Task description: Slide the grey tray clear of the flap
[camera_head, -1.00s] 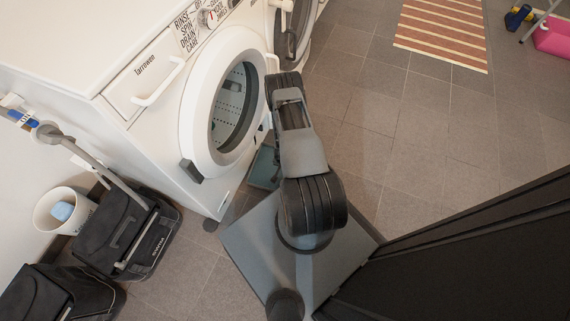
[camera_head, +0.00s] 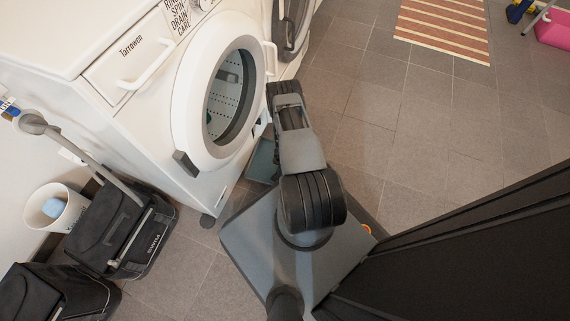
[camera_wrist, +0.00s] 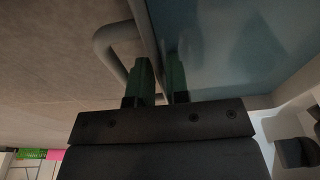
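The grey tray (camera_head: 263,161) lies on the floor at the lower front of the washing machine (camera_head: 138,85), partly behind my arm. It looks blue-grey in the wrist view (camera_wrist: 235,45), with a grey loop handle (camera_wrist: 108,45) on its outer side. My gripper (camera_wrist: 160,78) has its two green-tipped fingers close together, one on each side of the tray's wall near the handle, and looks shut on it. The fingertips are hidden in the head view. A pale part (camera_wrist: 292,125) sits at the right of the wrist view; I cannot tell whether it is the flap.
The round washer door (camera_head: 222,92) stands close left of my arm. Black wheeled bags (camera_head: 122,228) and a white bin (camera_head: 60,208) stand at the left. A dark panel (camera_head: 470,250) fills the lower right. Tiled floor to the right is clear up to a striped mat (camera_head: 443,30).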

